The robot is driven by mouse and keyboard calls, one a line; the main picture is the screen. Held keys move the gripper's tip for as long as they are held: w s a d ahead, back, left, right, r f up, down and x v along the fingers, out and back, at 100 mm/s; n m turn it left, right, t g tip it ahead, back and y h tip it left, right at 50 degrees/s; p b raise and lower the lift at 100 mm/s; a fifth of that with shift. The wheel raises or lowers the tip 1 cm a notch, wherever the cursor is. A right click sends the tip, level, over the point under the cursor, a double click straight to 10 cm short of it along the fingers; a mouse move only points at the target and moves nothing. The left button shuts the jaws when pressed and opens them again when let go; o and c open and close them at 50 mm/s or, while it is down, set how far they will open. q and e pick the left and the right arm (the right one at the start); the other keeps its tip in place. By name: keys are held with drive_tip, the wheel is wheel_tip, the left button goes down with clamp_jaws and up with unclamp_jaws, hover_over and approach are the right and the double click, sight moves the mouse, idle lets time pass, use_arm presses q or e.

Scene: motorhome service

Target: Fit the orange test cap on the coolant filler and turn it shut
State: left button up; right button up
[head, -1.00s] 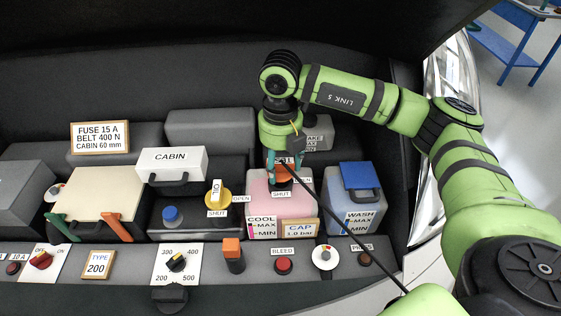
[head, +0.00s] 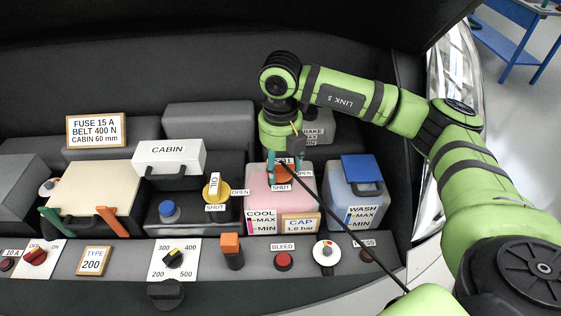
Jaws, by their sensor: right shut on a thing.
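The coolant tank (head: 268,201) is a pinkish, translucent box labelled COOL, with MAX and MIN marks and a CAP 1.0 bar plate. The orange test cap (head: 281,172) is at the filler on its top, between OPEN and SHUT labels. My right gripper (head: 284,163) points down from above and is shut on the cap. The filler neck is hidden under the cap and fingers, so I cannot tell how far the cap is seated or turned. My left gripper is not in view.
The wash tank (head: 352,205) with its blue lid stands close on the right. The yellow oil cap (head: 217,189) is on the left. A black cable crosses in front of the coolant tank. An orange-topped block (head: 231,250) and knobs line the front panel.

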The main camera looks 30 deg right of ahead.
sight(281, 161)
drive_tip(key=shift+f+b, duration=0.3)
drive_tip(key=shift+f, duration=0.15)
drive_tip(key=o, duration=1.2)
drive_tip(key=shift+r, duration=0.1)
wheel_tip(281, 161, up, 12)
